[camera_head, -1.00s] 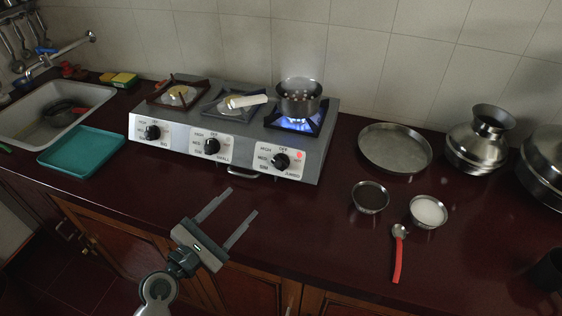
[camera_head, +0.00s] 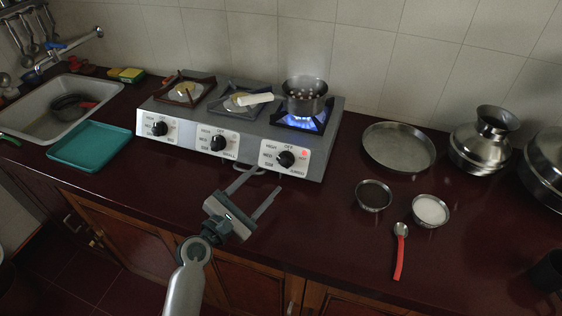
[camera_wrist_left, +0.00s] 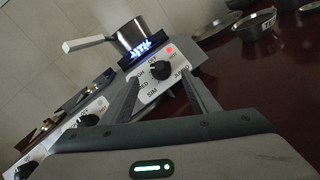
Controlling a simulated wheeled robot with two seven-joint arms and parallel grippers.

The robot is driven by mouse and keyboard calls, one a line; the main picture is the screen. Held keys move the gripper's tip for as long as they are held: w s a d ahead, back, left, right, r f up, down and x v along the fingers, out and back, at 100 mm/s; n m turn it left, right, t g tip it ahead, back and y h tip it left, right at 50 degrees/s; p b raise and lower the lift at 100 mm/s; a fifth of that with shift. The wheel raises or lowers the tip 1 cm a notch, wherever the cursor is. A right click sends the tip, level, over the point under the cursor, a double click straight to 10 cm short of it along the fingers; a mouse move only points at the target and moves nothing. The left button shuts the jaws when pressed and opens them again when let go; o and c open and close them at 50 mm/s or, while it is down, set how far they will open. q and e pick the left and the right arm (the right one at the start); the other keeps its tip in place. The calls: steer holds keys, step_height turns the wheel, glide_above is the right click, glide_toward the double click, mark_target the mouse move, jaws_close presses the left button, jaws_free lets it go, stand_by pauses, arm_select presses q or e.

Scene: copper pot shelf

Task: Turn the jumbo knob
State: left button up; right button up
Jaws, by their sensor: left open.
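The jumbo knob (camera_head: 286,159) is a black dial on the white right-hand panel of the grey stove (camera_head: 330,130). A red light glows beside it. Blue flame burns under the saucepan (camera_head: 304,104) on the burner above it. My left gripper (camera_head: 262,186) is open and empty, in front of and below the knob, apart from it. In the left wrist view the knob (camera_wrist_left: 160,70) shows between the two fingers, beyond their tips, with the labels SIM and JUMBO around it. My right gripper is not in view.
Two other knobs, small (camera_head: 218,143) and the left one (camera_head: 159,128), sit on the same stove front. A teal tray (camera_head: 88,146) and sink lie left. A steel plate (camera_head: 398,147), two small bowls and a red-handled spoon (camera_head: 400,252) lie right.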

mark_target(282, 163)
arm_select(q)
steer(key=p+x, duration=0.1)
steer(key=x, duration=0.8)
steer(key=shift+d, duration=0.1)
steer(key=shift+c, duration=0.6)
steer(key=c, duration=0.9)
